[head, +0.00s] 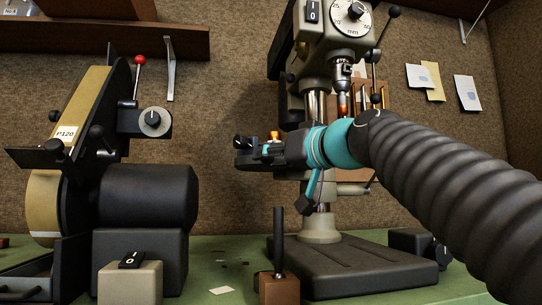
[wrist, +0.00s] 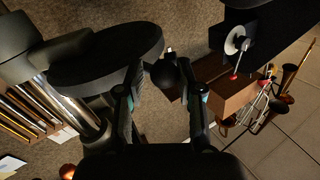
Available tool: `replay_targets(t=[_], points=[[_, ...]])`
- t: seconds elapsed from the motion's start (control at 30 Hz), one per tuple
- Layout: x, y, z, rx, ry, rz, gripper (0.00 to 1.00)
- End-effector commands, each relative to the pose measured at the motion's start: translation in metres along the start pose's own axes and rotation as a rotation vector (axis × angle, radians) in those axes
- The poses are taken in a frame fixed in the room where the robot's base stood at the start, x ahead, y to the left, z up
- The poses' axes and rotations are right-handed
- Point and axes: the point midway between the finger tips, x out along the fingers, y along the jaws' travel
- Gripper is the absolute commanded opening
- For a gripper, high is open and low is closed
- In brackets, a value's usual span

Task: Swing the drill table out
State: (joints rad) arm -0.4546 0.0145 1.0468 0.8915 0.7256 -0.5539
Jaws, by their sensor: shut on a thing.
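The drill table is a dark round plate (wrist: 105,62) on the drill press, beside its bright steel column (wrist: 65,95) in the wrist view. A dark ball knob (wrist: 165,74) sits at the plate's edge. My gripper (wrist: 158,80) has one finger on each side of this knob and is shut on it. In the head view my gripper (head: 246,150) reaches left across the front of the drill press (head: 320,60), below its chuck (head: 342,82). The gripper and wrist hide much of the table there.
A belt grinder (head: 148,195) stands at the left, with a red-tipped lever (head: 139,60). A brown block with an upright black handle (head: 279,288) stands in front of the press foot (head: 355,268). Brass instruments (wrist: 287,85) show at the right in the wrist view.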

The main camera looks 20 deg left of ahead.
Motion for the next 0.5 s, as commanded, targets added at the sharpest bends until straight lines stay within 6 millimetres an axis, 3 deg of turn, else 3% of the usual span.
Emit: replay_targets(t=[0.27,0.3,0.37,0.5], points=[[0.0010,-0.0015,0.0019,0.003,-0.005,-0.006,0.00],[0.0010,-0.0016,0.0020,0.003,-0.005,-0.006,0.44],[0.0010,-0.0013,0.0020,0.002,-0.005,-0.005,0.53],[0.0003,0.0002,0.0012,0.001,-0.003,-0.001,0.53]])
